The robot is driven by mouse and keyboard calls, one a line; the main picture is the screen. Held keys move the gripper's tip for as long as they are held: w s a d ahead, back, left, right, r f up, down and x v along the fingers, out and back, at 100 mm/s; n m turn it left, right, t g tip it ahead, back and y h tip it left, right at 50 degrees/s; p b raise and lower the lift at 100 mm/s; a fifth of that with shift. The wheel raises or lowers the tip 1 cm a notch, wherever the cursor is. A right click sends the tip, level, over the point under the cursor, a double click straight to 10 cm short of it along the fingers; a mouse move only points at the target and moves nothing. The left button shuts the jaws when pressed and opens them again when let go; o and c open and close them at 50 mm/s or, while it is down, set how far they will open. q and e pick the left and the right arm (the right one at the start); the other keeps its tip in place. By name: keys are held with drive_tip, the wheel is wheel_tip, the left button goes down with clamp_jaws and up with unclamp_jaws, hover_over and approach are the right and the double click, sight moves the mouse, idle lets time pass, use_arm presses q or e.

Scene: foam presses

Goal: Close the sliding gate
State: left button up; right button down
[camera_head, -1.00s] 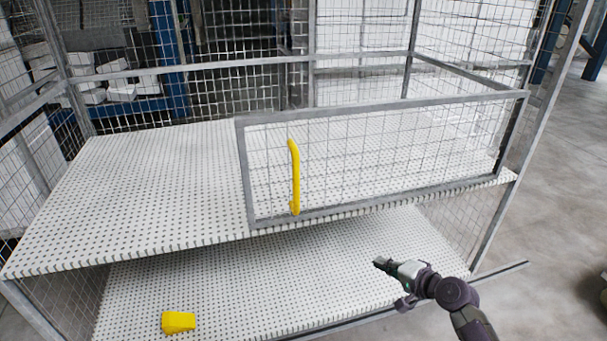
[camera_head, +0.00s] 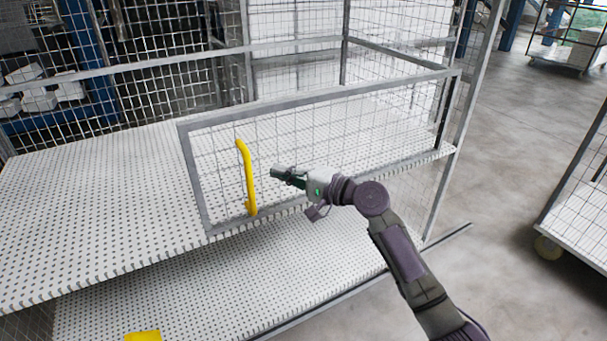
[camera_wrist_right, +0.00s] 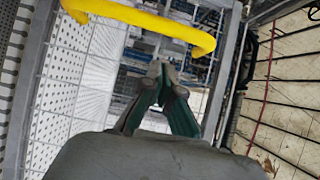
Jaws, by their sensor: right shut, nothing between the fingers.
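The sliding gate (camera_head: 330,103) is a grey-framed wire mesh panel at the front of the upper perforated shelf. It covers the right part of the opening; the left part is open. Its yellow handle (camera_head: 246,178) stands upright near the gate's left end. My right gripper (camera_head: 276,171) is just right of the handle, in front of the mesh, shut and empty. In the right wrist view the shut fingertips (camera_wrist_right: 159,72) point ahead, and the yellow handle (camera_wrist_right: 140,18) crosses the top of the picture, apart from them. My left gripper is not in view.
The upper shelf (camera_head: 90,200) is bare on the left. A yellow block (camera_head: 142,336) lies on the lower shelf at the bottom edge. A wheeled mesh cart (camera_head: 580,215) stands at the right, with open concrete floor between.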

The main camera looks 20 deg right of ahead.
drive_tip(key=shift+a+p, duration=0.5)
drive_tip(key=shift+a, duration=1.3)
